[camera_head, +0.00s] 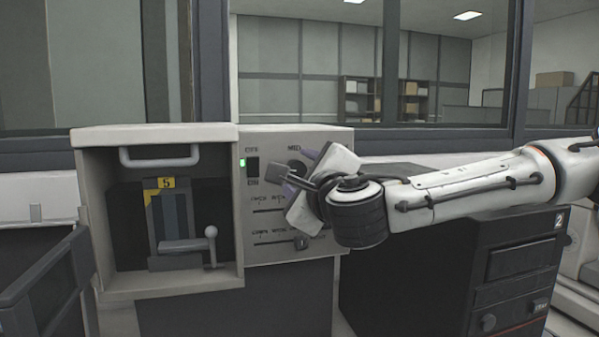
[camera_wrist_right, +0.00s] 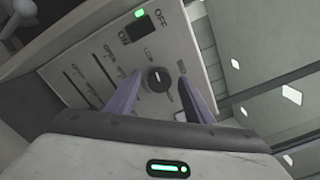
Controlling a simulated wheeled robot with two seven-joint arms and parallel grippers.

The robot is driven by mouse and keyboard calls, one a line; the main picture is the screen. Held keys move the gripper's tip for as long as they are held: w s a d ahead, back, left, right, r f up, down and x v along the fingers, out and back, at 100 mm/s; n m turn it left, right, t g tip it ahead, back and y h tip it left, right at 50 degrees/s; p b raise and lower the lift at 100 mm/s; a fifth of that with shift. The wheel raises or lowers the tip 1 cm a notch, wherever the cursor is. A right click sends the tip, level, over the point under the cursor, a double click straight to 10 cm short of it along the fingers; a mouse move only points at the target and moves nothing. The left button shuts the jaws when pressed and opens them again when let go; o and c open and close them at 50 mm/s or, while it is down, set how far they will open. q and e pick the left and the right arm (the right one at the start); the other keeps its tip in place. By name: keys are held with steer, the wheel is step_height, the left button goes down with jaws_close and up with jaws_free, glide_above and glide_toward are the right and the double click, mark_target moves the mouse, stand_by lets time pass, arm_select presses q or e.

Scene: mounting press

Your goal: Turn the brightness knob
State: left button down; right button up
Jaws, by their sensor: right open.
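The brightness knob (camera_wrist_right: 158,79) is a round dark dial with a white pointer line on the press's light control panel (camera_head: 268,140). In the wrist view it shows between the two purple-grey fingers of my right gripper (camera_wrist_right: 160,86), with a gap on each side. In the head view my right gripper (camera_head: 291,173) reaches in from the right and its fingers point at the panel's upper right. There the gripper partly hides the knob (camera_head: 296,166). My right gripper is open and empty. My left gripper is not in view.
A switch with a lit green lamp (camera_head: 242,162) sits left of the knob, and sliders (camera_head: 270,242) lie below. The press's open chamber (camera_head: 128,222) with a handle is at left. A dark cabinet (camera_head: 420,275) marked 2 stands at right, under my right arm.

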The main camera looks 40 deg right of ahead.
steer(key=c, duration=1)
